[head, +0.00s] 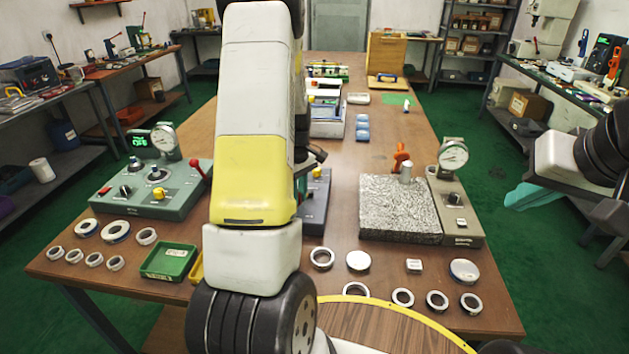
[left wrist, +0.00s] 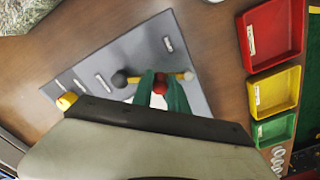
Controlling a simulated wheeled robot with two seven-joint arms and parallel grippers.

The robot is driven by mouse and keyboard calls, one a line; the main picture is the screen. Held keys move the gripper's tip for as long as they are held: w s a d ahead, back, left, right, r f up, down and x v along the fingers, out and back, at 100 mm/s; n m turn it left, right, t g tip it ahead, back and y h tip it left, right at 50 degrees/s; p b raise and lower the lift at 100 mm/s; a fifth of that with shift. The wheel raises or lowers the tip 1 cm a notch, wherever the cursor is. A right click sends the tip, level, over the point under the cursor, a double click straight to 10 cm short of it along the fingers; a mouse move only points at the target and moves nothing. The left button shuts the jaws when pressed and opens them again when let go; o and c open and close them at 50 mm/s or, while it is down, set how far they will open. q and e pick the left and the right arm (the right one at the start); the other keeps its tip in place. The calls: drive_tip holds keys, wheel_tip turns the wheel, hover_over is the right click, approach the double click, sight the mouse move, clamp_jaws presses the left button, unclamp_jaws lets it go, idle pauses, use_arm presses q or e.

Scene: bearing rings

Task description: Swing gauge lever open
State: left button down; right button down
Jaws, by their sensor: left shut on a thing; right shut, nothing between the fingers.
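A flat grey-blue panel (head: 315,212) lies mid-table, partly hidden behind my left arm. In the left wrist view the same panel (left wrist: 135,65) shows pale labels, a yellow knob (left wrist: 67,101) at one corner and a dark round knob (left wrist: 120,79). My left gripper (left wrist: 161,88) has its green fingers closed around a red knob (left wrist: 160,86), with a yellow bar end (left wrist: 188,76) showing beside it. I take this as the lever; its base is hidden. The head view hides these fingers. My right gripper (head: 517,202) is shut and empty, off the table's right side.
A granite plate (head: 390,212) with a dial gauge (head: 453,156) stands right of the panel. A green dial unit (head: 150,195) stands left. Several rings and a green tray (head: 168,262) lie near the front.

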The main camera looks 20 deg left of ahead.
sight(300, 194)
use_arm(q)
drive_tip(key=shift+d, duration=0.15)
idle(0.4)
drive_tip(key=c, duration=1.6)
unclamp_jaws()
wheel_tip(300, 194, up, 8)
drive_tip(key=shift+f, duration=0.1)
